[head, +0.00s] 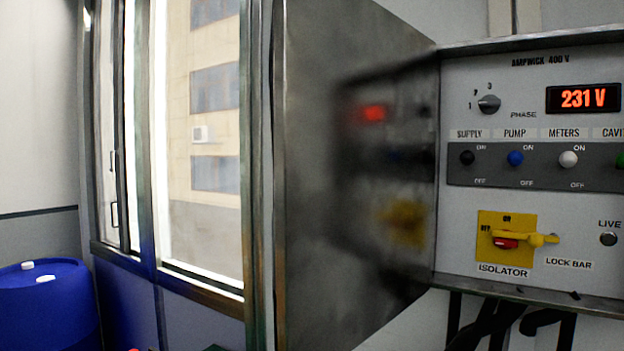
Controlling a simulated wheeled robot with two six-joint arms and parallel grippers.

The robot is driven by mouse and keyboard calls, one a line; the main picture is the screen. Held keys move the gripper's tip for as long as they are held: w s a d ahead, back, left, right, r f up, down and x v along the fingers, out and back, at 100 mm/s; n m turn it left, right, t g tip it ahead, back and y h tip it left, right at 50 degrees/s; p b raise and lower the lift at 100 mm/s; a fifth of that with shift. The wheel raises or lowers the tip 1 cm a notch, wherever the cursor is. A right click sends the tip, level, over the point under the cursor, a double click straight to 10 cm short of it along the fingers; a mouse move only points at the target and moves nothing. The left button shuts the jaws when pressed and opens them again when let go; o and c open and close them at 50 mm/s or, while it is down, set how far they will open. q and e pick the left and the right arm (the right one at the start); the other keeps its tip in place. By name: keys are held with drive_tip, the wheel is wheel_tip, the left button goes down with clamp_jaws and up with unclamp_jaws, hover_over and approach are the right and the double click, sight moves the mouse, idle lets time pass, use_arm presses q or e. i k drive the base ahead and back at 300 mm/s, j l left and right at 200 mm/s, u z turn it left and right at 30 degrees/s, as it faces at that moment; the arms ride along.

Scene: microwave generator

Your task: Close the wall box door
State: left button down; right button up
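The wall box (522,95) is on the right, with its panel of switches, display and isolator in plain view. Its door (325,150) is a grey metal sheet, standing wide open from the left side of the box and reaching out toward me. The door's inner face shows a blurred reflection of the panel. The door's near edge (279,190) stands in front of the window frame. Neither of my grippers is in view.
A yellow isolator plate with a red and yellow handle (508,240) sits on the panel. Dark cables or pipes (490,325) run below the box. A window (200,130) is left of the door, and a blue drum (45,305) stands at lower left.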

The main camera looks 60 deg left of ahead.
sight(355, 84)
drive_tip(key=k+j, duration=0.1)
drive_tip(key=j, duration=1)
drive_tip(key=k+j, duration=0.15)
drive_tip(key=j, duration=0.4)
drive_tip(key=k+j, duration=0.1)
drive_tip(key=j, duration=0.45)
